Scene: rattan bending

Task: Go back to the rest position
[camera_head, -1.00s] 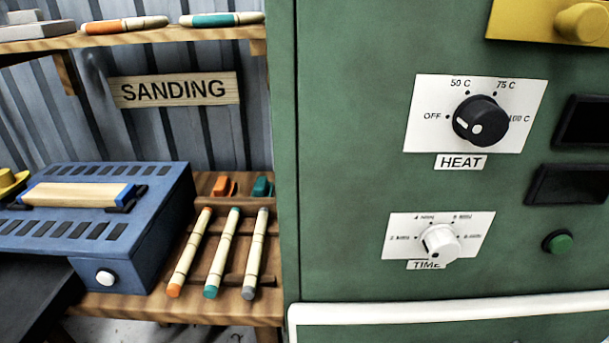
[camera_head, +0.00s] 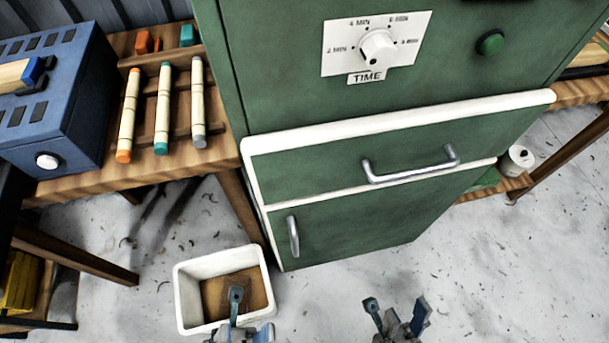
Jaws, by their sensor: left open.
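My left gripper (camera_head: 250,315) shows at the bottom edge of the head view, in front of the white bin. Its fingers are apart with nothing visible between them. My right gripper (camera_head: 397,309) shows at the bottom edge further right, seen against the bare floor. Its fingers are also spread and empty. Both arms are cut off by the lower picture edge. Neither gripper appears to touch anything.
The green cabinet (camera_head: 340,210) with a drawer handle (camera_head: 410,170) and a TIME dial (camera_head: 377,47) stands ahead. A white bin (camera_head: 188,300) is on the floor. Three rattan sticks (camera_head: 163,108) lie on the wooden bench (camera_head: 110,178) beside a blue machine (camera_head: 70,120).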

